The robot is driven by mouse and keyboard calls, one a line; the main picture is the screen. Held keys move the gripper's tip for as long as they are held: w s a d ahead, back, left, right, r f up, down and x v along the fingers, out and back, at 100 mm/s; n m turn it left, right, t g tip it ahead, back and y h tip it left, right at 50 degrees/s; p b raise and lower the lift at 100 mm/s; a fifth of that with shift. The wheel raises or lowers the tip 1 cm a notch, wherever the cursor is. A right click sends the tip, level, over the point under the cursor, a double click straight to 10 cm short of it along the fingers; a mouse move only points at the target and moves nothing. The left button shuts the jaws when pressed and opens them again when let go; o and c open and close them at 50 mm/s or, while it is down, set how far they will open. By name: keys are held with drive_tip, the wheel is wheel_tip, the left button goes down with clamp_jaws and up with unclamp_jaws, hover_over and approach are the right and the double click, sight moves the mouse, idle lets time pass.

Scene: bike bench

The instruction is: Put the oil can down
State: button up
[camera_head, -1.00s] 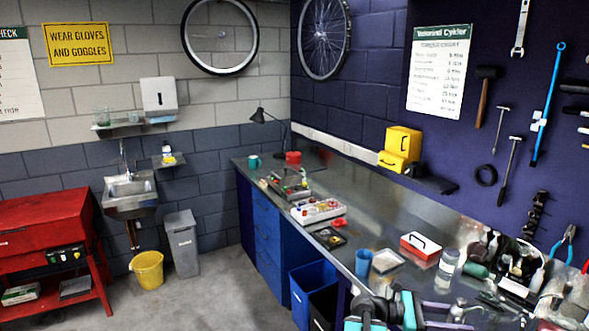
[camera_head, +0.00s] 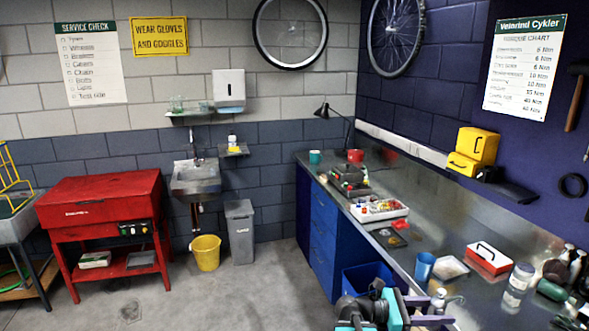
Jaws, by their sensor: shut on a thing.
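My gripper (camera_head: 428,310) is at the bottom edge of the picture, right of centre, with teal and purple parts. It is shut on a small silvery thing, which I take to be the oil can (camera_head: 439,299). The can shows just beyond the purple fingers, in front of the bench top. Its lower part is cut off or hidden, so I cannot tell whether it touches anything. The steel bench top (camera_head: 450,222) runs along the right wall.
On the bench are a blue cup (camera_head: 424,267), a clear jar (camera_head: 517,285), a red-and-white box (camera_head: 487,258), a parts tray (camera_head: 379,209) and dark bottles. A red cabinet (camera_head: 100,200), yellow bucket (camera_head: 206,252) and grey bin (camera_head: 240,232) stand left. Floor between is clear.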

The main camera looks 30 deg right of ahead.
drive_tip(key=w+a+f+n+t+h+b, duration=0.35)
drive_tip(key=w+a+n+t, duration=0.4)
drive_tip(key=w+a, duration=1.15)
drive_tip(key=w+a+f+n+t+y+b, duration=0.1)
drive_tip(key=w+a+t, duration=0.3)
drive_tip(key=a, duration=0.5)
drive_tip(key=w+a+f+n+t+y+b, duration=0.2)
drive_tip(key=w+a+n+t, duration=0.1)
drive_tip(key=a, duration=0.7)
drive_tip(key=w+a+f+n+t+y+b, duration=0.2)
drive_tip(key=w+a+t, duration=0.4)
drive_tip(key=a, duration=0.3)
drive_tip(key=shift+a+f, duration=0.2)
drive_tip(key=shift+a, duration=0.1)
drive_tip(key=shift+s+d+n, duration=0.1)
drive_tip(key=shift+n, duration=0.15)
